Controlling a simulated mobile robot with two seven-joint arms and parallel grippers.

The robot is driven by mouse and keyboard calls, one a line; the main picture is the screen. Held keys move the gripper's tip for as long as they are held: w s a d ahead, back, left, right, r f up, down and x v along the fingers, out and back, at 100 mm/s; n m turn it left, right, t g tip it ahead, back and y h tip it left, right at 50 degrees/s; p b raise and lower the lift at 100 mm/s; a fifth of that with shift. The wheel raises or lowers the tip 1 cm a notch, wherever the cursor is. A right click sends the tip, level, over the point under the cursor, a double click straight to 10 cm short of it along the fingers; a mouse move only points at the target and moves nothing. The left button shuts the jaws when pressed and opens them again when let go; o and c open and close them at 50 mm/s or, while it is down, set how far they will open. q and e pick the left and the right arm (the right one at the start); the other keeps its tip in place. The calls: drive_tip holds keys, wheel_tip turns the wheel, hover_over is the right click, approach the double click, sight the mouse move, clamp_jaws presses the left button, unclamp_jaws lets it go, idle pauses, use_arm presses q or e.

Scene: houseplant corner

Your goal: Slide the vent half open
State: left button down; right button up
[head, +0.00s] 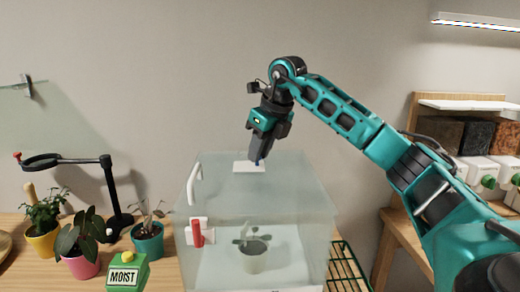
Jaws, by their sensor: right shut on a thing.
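The clear case (315,225) stands on the wooden table. The vent, a small white plate (243,167), lies on its top. My right gripper (258,160) points down from above, with its fingertips at the right part of the vent. It is shut on the vent, on a small bluish part mostly hidden by the fingers. How far the vent stands open cannot be made out. My left gripper is not in view.
Potted plants, a black stand (113,195) and a green MOIST block (126,273) stand left. A green rack (345,268) lies right.

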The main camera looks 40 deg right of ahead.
clamp_jaws()
drive_tip(key=shift+s+d, duration=1.25)
drive_tip(key=shift+d, duration=0.25)
drive_tip(key=shift+w+a, duration=0.15)
drive_tip(key=o, duration=0.5)
unclamp_jaws()
drive_tip(key=o, duration=0.4)
drive_tip(key=shift+c, duration=0.2)
drive_tip(key=v, duration=1.3)
drive_tip(key=shift+w+f, duration=0.1)
drive_tip(key=shift+c, duration=0.3)
